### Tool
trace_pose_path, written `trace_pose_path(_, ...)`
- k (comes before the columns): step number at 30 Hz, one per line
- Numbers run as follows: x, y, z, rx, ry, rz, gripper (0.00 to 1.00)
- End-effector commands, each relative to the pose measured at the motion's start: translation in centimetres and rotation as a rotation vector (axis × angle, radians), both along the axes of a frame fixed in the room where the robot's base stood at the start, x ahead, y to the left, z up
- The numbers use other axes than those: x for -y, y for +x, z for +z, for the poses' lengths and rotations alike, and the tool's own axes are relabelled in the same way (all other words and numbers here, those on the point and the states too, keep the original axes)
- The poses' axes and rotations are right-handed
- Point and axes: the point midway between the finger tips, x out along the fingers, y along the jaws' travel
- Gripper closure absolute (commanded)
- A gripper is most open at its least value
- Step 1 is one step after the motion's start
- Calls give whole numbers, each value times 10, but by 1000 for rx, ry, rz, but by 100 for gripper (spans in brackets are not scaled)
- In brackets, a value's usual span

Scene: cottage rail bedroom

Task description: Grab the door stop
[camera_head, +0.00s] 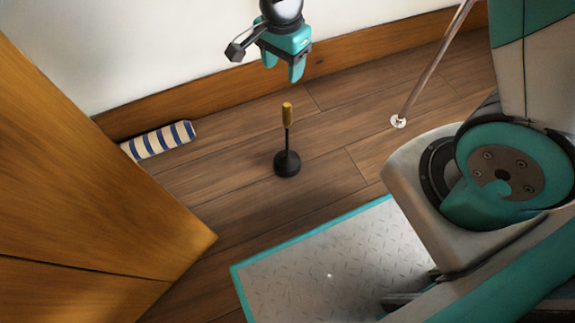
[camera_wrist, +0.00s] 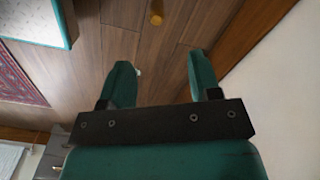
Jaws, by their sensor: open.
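The door stop (camera_head: 287,163) looks to be the round black base on the floor with a thin upright rod and a yellow-brown handle (camera_head: 287,115) on top. It stands upright on the wooden floor, clear of other things. My gripper (camera_head: 283,70) is open and empty, pointing down, above and behind the handle and apart from it. In the wrist view, the open fingers (camera_wrist: 158,62) have nothing between them. The handle top (camera_wrist: 156,13) shows at the upper edge of that view, beyond the fingertips.
A wooden door (camera_head: 80,190) fills the left. A blue-and-white striped roll (camera_head: 160,140) lies by the baseboard (camera_head: 220,92). A thin metal rod (camera_head: 425,70) reaches the floor at right. A red patterned rug (camera_wrist: 20,75) shows in the wrist view. Floor around the base is clear.

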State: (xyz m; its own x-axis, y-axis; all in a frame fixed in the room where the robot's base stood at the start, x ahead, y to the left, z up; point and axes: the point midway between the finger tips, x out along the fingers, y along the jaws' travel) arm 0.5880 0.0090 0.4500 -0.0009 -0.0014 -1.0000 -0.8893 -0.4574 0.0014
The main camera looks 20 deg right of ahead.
Motion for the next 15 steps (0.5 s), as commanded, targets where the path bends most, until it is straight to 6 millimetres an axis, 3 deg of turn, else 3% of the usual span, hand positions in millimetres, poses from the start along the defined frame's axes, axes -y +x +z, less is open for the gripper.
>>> trace_pose_path(1, 0, -1, -18, -4, -1, 0, 43)
trace_pose_path(9, 1, -1, -80, -3, 0, 2, 43)
trace_pose_path(15, 1, -1, -103, -1, 0, 3, 43)
